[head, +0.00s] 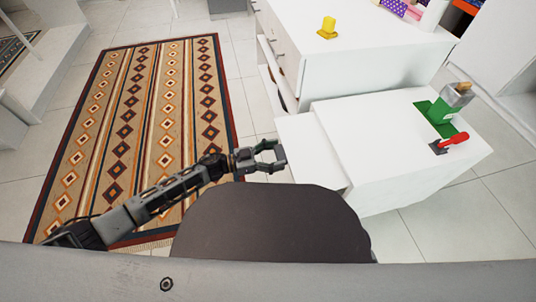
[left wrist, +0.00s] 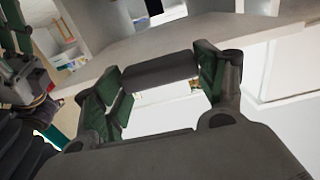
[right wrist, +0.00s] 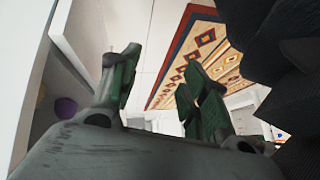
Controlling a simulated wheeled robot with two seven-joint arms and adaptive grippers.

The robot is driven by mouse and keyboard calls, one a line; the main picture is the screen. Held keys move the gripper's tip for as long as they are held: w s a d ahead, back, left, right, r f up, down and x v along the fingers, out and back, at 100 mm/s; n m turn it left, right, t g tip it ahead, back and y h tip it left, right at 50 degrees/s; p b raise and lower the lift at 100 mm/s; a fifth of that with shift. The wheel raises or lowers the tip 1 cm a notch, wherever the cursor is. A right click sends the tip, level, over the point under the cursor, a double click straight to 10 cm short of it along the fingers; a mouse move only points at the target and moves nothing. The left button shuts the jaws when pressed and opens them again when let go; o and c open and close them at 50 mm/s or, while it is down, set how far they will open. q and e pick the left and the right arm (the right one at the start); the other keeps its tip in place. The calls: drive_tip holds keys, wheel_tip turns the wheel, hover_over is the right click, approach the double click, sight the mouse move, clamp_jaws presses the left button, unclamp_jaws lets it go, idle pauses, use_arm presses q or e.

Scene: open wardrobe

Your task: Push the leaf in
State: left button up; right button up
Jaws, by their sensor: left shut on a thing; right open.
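The white leaf (head: 309,150) sticks out to the left from under the top of the low white unit (head: 385,135) in the head view. My left gripper (head: 274,156) is at the leaf's left edge. In the left wrist view the left gripper's fingers (left wrist: 160,80) are shut on a dark bar (left wrist: 160,70), which spans between them. I cannot tell how the bar joins the leaf. My right gripper (right wrist: 160,95) is open and empty in the right wrist view. It is not clear in the head view.
A taller white cabinet (head: 355,50) with a yellow object (head: 327,27) stands behind. A patterned rug (head: 140,120) covers the floor at left. A purple ball (right wrist: 66,107) shows beside my right gripper.

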use_arm(q)
drive_tip(key=p, duration=0.2)
approach(321, 145)
drive_tip(key=shift+d, duration=0.4)
drive_tip(key=x, duration=0.7)
drive_tip(key=shift+w+d+f, duration=0.1)
drive_tip(key=shift+d, duration=0.15)
drive_tip(key=shift+w+d, duration=0.15)
drive_tip(key=shift+d, duration=0.5)
use_arm(e)
drive_tip(key=r, duration=0.3)
drive_tip(key=shift+w+d+r+g, duration=0.15)
drive_tip(key=shift+d+r+g, duration=0.05)
drive_tip(key=shift+d+g, duration=0.1)
drive_tip(key=shift+a, duration=0.1)
use_arm(q)
drive_tip(key=o, duration=1.5)
drive_tip(key=shift+d, duration=0.2)
drive_tip(key=shift+c, duration=0.2)
drive_tip(key=shift+a, duration=0.15)
